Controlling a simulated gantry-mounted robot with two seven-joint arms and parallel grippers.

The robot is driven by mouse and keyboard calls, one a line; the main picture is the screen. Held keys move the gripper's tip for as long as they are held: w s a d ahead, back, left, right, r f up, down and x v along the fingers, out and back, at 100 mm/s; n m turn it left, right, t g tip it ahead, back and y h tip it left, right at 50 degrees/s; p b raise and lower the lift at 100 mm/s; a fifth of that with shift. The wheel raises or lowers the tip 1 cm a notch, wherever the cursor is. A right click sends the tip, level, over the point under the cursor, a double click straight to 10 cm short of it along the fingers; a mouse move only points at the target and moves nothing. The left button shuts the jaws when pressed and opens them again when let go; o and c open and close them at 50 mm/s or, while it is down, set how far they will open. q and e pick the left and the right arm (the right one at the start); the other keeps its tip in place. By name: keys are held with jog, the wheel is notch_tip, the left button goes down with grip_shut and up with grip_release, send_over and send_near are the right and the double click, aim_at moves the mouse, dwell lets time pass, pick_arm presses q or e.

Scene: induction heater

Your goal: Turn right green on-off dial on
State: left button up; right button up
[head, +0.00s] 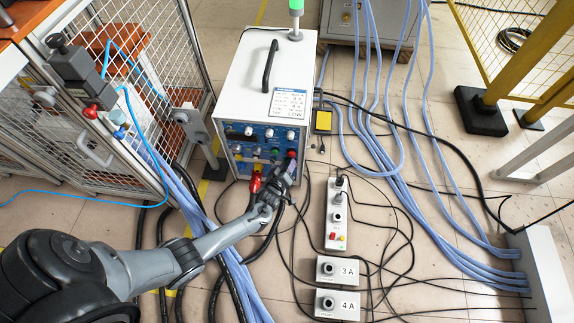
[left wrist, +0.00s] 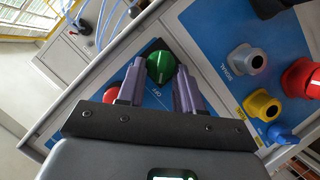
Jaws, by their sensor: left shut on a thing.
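The green dial (left wrist: 160,66) sits on the blue front panel, with an "OFF" marking beside it in the left wrist view. My left gripper (left wrist: 158,84) has its two purple fingers on either side of this dial and is shut on it. In the head view, my left gripper (head: 284,172) is at the lower right front of the white heater box (head: 252,75), partly covering the panel (head: 262,134). The held dial is hard to make out there. My right gripper is not in view.
Red knobs (left wrist: 111,95), a blue-grey knob (left wrist: 246,59) and a yellow knob (left wrist: 261,105) are near the fingers. A wire cage (head: 150,45) stands left of the heater. Cables and a control strip (head: 337,214) lie on the floor in front and to the right.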

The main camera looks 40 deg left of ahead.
pick_arm(q)
jog(key=m+g+y, duration=0.1)
jog(key=m+y, duration=0.1)
jog(key=m, duration=0.1)
jog(key=d+m+g+y+b, duration=0.1)
jog(key=m+y, duration=0.1)
jog(key=m, duration=0.2)
jog(key=w+m+g+y, duration=0.1)
jog(key=m+g+y, duration=0.1)
jog(key=m, duration=0.2)
jog(key=shift+w+d, duration=0.1)
jog(key=shift+d, duration=0.3)
jog(key=shift+m+y, duration=0.4)
dwell(0.4)
jog(key=o, duration=1)
